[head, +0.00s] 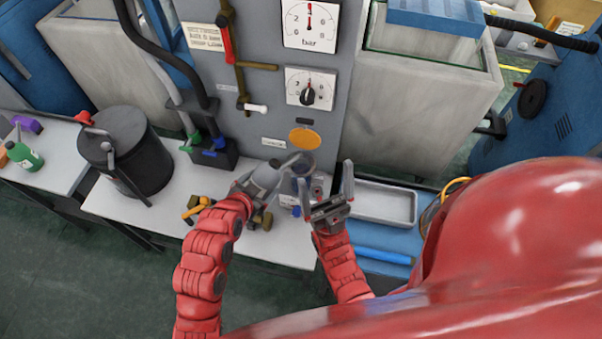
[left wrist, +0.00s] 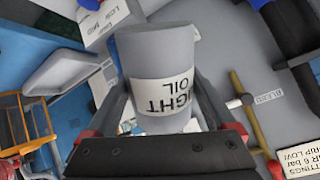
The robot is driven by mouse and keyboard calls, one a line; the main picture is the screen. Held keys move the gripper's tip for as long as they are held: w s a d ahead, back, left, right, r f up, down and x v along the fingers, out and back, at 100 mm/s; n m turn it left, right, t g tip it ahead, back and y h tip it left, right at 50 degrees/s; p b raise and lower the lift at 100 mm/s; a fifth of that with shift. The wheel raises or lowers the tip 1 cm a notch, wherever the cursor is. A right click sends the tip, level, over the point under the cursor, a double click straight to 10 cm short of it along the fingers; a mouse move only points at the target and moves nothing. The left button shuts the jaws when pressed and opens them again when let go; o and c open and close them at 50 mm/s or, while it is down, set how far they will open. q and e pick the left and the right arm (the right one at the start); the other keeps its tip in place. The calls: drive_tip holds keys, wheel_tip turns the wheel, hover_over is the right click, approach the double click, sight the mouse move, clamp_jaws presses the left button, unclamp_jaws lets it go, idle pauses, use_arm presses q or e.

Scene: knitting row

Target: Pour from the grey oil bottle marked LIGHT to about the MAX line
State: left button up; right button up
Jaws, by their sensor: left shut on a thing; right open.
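The grey oil bottle (head: 267,176) is held tilted in the head view, its narrow end toward the upper right. My left gripper (head: 254,191) is shut on it. In the left wrist view, the bottle (left wrist: 160,55) sits between the fingers (left wrist: 163,122), its label reading "IGHT OIL" upside down. A clear bowl (head: 303,163) is on the panel beside the bottle's narrow end, below an orange disc (head: 305,139). I cannot make out a MAX line or any oil flow. My right gripper (head: 327,190) is open and empty, just right of the bowl.
A grey panel (head: 265,100) with two gauges stands behind the bench (head: 185,205). A black pot (head: 140,160) stands at left, with a green bottle (head: 24,157) farther left. A grey tray (head: 385,203) and blue cylinder (head: 380,256) lie at right.

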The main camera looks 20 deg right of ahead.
use_arm(q)
drive_tip(key=shift+d+f+h+b, duration=0.1)
drive_tip(key=shift+f+h+b, duration=0.45)
drive_tip(key=shift+b, duration=0.75)
